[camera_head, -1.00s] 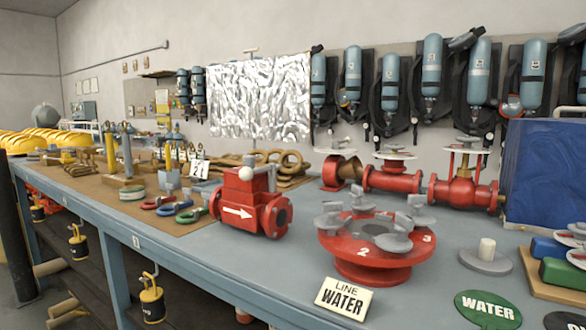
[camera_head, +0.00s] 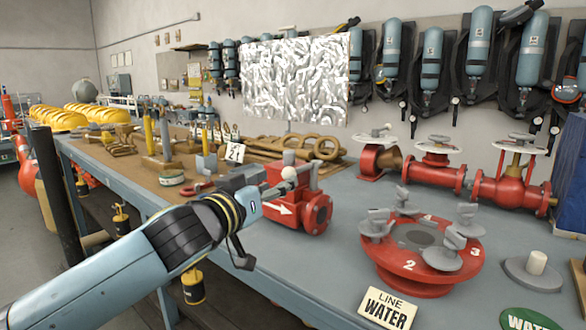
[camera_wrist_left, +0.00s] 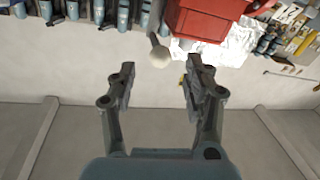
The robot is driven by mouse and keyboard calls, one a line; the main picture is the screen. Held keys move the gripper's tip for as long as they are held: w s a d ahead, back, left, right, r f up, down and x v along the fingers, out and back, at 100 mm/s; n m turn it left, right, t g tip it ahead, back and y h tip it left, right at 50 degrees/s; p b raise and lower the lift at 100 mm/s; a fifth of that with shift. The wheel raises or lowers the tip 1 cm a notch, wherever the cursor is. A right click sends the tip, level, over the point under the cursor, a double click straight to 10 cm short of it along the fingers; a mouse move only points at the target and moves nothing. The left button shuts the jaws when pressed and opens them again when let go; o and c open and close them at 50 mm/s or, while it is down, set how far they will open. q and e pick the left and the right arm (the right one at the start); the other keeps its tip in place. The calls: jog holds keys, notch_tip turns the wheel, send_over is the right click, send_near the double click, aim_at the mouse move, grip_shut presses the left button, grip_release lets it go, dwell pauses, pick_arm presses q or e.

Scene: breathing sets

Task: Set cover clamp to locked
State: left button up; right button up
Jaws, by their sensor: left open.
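A red valve body (camera_head: 285,210) with a white arrow stands on the bench, with a white ball knob (camera_head: 289,172) at its top. A red round flange (camera_head: 425,262) with several grey wing clamps (camera_head: 467,218) and painted numbers stands to its right. I cannot tell which part is the cover clamp. My left gripper (camera_head: 272,186) is close to the knob and hides part of the valve. In the left wrist view the left gripper (camera_wrist_left: 160,80) is open and empty; the ball knob (camera_wrist_left: 159,56) on its grey lever shows just beyond the fingertips. My right gripper is not in view.
A "LINE WATER" sign (camera_head: 387,309) stands in front of the flange. A grey disc with a peg (camera_head: 534,272) is at right. Red pipe valves (camera_head: 435,172) stand behind. Tools cover the brown mat (camera_head: 130,160) at left. Blue bench top is clear between valve and flange.

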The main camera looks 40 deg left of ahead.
aim_at(286, 177)
pick_arm(q)
jog(key=w, duration=0.2)
jog(key=w+p, duration=0.1)
jog(key=w, duration=0.3)
jog(key=shift+a, duration=0.3)
grip_shut()
